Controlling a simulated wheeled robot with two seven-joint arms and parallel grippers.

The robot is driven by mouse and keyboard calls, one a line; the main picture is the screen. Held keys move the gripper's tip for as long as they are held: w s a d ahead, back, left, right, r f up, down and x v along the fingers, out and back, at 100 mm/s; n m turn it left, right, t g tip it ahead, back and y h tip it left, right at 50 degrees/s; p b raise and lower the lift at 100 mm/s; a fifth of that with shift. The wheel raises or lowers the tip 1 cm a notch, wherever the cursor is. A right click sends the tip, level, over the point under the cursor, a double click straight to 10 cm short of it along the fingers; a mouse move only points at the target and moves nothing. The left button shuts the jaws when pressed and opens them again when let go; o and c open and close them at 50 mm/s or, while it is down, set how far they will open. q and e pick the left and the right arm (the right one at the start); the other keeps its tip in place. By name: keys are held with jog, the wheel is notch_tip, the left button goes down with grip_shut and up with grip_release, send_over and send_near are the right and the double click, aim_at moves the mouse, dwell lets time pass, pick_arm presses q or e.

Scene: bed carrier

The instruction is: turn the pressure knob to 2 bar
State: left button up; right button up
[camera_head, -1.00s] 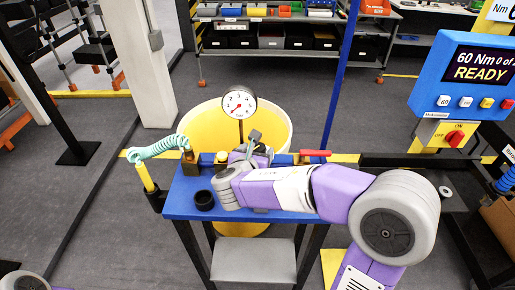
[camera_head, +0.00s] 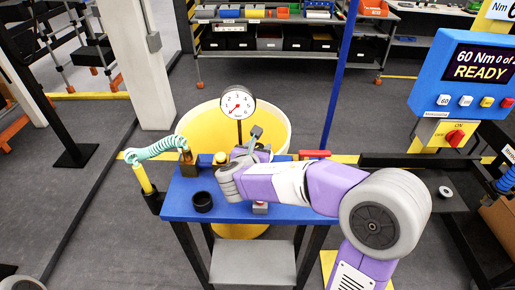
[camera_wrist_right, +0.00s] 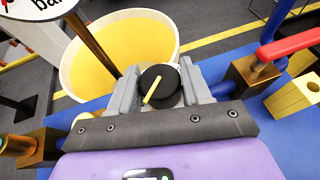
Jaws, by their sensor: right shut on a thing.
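The pressure knob (camera_wrist_right: 150,96) is a black round knob with a yellow pointer bar, seen in the right wrist view. My right gripper (camera_wrist_right: 160,90) is shut on it, with one grey finger on each side. In the head view my right gripper (camera_head: 252,142) is at the back of the blue bench, and the hand hides the knob. The round white gauge (camera_head: 238,103) stands on a thin post behind it. Its red needle points to the lower left; the exact value is too small to read. My left gripper is out of view.
The blue bench (camera_head: 176,206) carries a black ring (camera_head: 202,201), a brass fitting with a teal coiled hose (camera_head: 155,149) and a red-handled valve (camera_head: 314,154). A yellow bin (camera_head: 200,123) stands behind. A blue panel (camera_head: 470,72) reads READY at right.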

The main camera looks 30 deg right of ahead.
jog(key=shift+r+m+g+h+p, duration=0.1)
jog(key=shift+m+g+h+p, duration=0.6)
jog(key=shift+m+g+p, duration=0.2)
jog(key=m+g+h+p, duration=0.1)
jog(key=m+g+p, duration=0.4)
jog(key=p, duration=0.1)
jog(key=m+g+h+p, duration=0.1)
jog(key=m+g+p, duration=0.3)
jog(key=g+p, duration=0.1)
jog(key=shift+r+m+g+h+p, duration=0.1)
jog(key=shift+m+g+h+p, duration=0.25)
jog(key=shift+p, duration=0.55)
jog(key=shift+m+g+y+p, duration=0.75)
jog(key=shift+m+g+p, duration=0.8)
jog(key=shift+m+g, duration=0.15)
jog(key=shift+f+g, duration=0.2)
jog(key=shift+g, duration=0.05)
jog(key=o, duration=1)
jog(key=shift+c, duration=0.2)
jog(key=shift+p+v, duration=0.3)
jog(key=shift+v, duration=3.5)
